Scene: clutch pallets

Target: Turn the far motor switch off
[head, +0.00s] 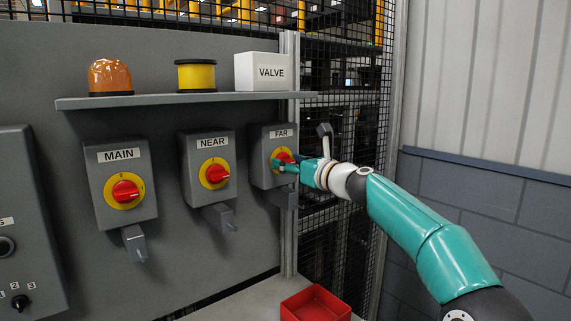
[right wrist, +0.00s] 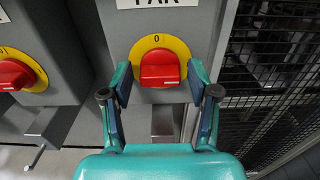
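The far motor switch is a grey box (head: 258,173) labelled FAR, with a red knob (right wrist: 160,68) on a yellow disc (right wrist: 160,43). A 0 is printed at the top of the disc, and a small white mark shows low on the knob's right side. My right gripper (right wrist: 161,82) is open in front of the box, its two fingers on either side of the knob with a visible gap to each side. In the head view the right gripper (head: 292,165) partly covers the knob. My left gripper is in neither view.
The NEAR switch (head: 209,170) and MAIN switch (head: 122,185) sit to the left on the same panel. A shelf (head: 180,100) above holds an orange lamp (head: 109,76), a yellow cylinder (head: 196,75) and a VALVE box (head: 262,72). A red bin (head: 315,304) stands below; mesh fence (head: 345,120) is right.

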